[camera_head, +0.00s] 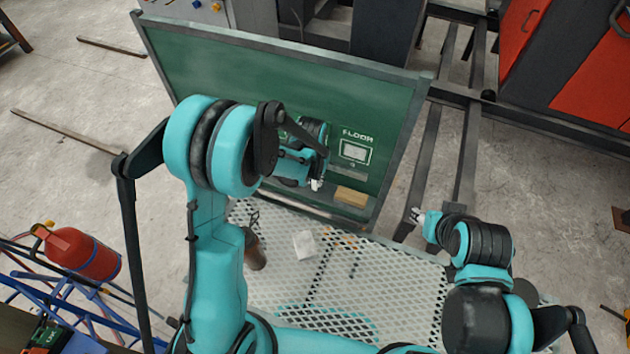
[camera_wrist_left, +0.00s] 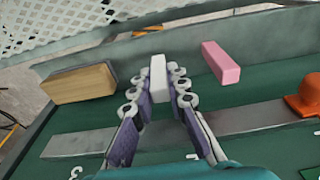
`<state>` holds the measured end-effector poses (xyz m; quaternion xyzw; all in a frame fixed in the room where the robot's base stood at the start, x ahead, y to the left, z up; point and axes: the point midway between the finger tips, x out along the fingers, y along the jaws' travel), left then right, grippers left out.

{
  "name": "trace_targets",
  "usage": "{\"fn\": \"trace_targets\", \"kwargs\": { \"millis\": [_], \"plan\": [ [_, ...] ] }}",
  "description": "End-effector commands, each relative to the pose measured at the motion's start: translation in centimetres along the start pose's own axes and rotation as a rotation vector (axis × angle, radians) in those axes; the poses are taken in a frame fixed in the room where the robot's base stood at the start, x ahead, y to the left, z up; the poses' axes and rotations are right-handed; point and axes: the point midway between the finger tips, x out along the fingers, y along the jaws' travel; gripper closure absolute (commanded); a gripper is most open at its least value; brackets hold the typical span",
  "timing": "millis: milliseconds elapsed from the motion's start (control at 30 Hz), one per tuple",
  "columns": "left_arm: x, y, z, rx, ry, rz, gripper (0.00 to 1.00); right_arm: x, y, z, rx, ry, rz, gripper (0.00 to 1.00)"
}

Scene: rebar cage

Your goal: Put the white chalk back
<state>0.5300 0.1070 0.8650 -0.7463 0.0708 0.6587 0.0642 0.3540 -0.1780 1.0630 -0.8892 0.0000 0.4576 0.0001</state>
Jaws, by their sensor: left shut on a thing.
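My left gripper (camera_head: 316,184) is at the lower part of the green chalkboard (camera_head: 290,88), just left of a wooden block. In the left wrist view its fingers (camera_wrist_left: 157,88) are shut on the white chalk (camera_wrist_left: 158,68), a small white block at the fingertips. The chalk is over or at the grey ledge (camera_wrist_left: 130,55) along the board's bottom; I cannot tell whether it touches. A pink chalk (camera_wrist_left: 220,62) lies on the ledge to one side, the wooden block (camera_wrist_left: 78,83) on the other. My right gripper (camera_head: 416,215) is off to the right, too small to read.
A white mesh table (camera_head: 390,290) stands in front of the board, with a brown cylinder (camera_head: 254,250) and a white cup-like object (camera_head: 305,244). A red extinguisher-like cylinder (camera_head: 80,254) is at left.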

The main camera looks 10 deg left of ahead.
Motion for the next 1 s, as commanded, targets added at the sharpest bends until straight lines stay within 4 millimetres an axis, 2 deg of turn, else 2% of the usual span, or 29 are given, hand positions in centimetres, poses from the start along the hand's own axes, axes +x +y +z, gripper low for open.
{"fn": "trace_targets", "kwargs": {
  "millis": [33,400,433,500,833,1000],
  "plan": [
    [0.7,0.0,0.1,0.000,0.000,0.000,1.00,0.3,0.0,0.2,0.000,0.000,0.000,0.60],
    [1.0,0.0,0.1,0.000,0.000,0.000,1.00,0.5,0.0,0.4,0.000,0.000,0.000,0.60],
    [1.0,0.0,0.1,0.000,0.000,0.000,0.80,0.5,0.0,0.3,0.000,0.000,0.000,0.60],
    [0.9,0.0,0.1,0.000,0.000,0.000,0.65,0.4,0.0,0.3,0.000,0.000,0.000,0.60],
    [0.7,0.0,0.1,0.000,0.000,0.000,0.65,0.3,0.0,0.2,0.000,0.000,0.000,0.60],
    [-1.4,0.0,0.1,0.000,0.000,0.000,0.65,-0.4,0.0,-0.3,0.000,0.000,0.000,0.60]
  ]
}}
